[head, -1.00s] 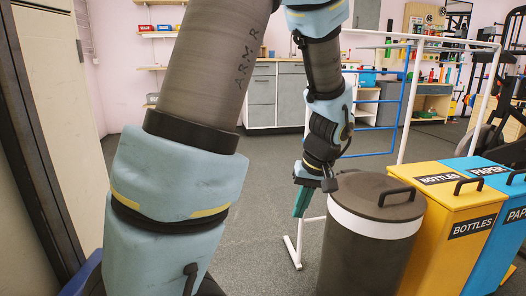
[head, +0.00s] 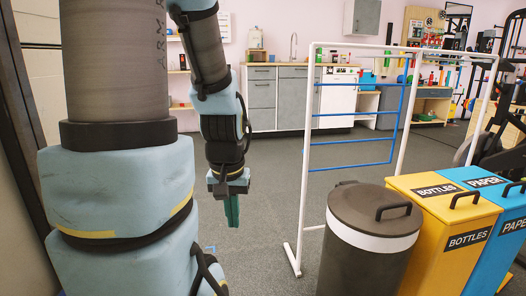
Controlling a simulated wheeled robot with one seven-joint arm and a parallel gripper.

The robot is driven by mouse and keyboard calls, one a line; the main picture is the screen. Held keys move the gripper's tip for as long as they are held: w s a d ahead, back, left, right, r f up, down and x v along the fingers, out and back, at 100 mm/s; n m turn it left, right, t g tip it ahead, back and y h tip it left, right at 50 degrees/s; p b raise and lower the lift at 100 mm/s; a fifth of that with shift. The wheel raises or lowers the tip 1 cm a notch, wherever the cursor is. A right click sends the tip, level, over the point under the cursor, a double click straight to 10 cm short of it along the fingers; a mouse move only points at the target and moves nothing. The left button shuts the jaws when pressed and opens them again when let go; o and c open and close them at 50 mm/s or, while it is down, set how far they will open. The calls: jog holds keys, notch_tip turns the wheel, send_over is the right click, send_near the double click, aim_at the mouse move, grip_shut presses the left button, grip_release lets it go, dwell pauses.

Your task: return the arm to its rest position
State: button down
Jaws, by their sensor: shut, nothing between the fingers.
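My arm, in light blue and dark grey, fills the left of the head view. My gripper (head: 232,212) hangs at its end, left of the middle, with its green fingers pointing down. The fingers are together and hold nothing. The gripper is in the air over the grey floor (head: 270,200), apart from the bin and the rack. My own arm hides part of the room on the left.
A dark round bin (head: 368,260) with a white band stands at the lower right. Yellow (head: 445,225) and blue (head: 500,190) recycling bins are beside it. A white rack (head: 308,150) with blue bars stands behind. Grey cabinets (head: 262,100) line the far wall.

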notch_tip(320, 180, up, 35)
jog(key=p, duration=3.3)
jog(key=shift+f, duration=0.15)
